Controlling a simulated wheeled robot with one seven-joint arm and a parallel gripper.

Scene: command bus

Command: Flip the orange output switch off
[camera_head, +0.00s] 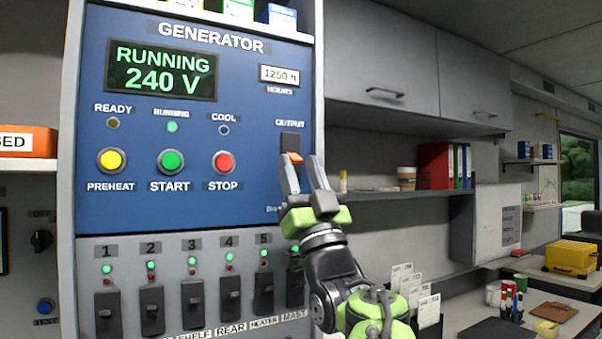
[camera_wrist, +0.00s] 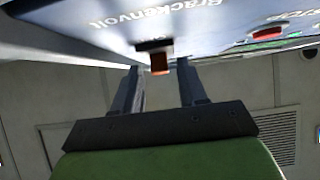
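The orange output switch (camera_head: 291,158) sits at the lower end of its black plate (camera_head: 290,141) on the blue generator panel (camera_head: 245,120), under the label OUTPUT. My gripper (camera_head: 299,158) is in front of the panel at the switch, its two fingers apart and pointing up. In the wrist view, the orange lever (camera_wrist: 160,66) shows between the tips of my open gripper (camera_wrist: 158,70), apart from both fingers as far as I can see. Whether the fingertips lie beside the lever or short of it in depth is unclear. The display (camera_head: 162,71) reads RUNNING 240 V.
Below are several numbered black breaker switches (camera_head: 191,299); my gripper partly covers the rightmost. A red STOP button (camera_head: 223,162) is left of the switch. A shelf (camera_head: 385,195) with a cup and binders is to the right.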

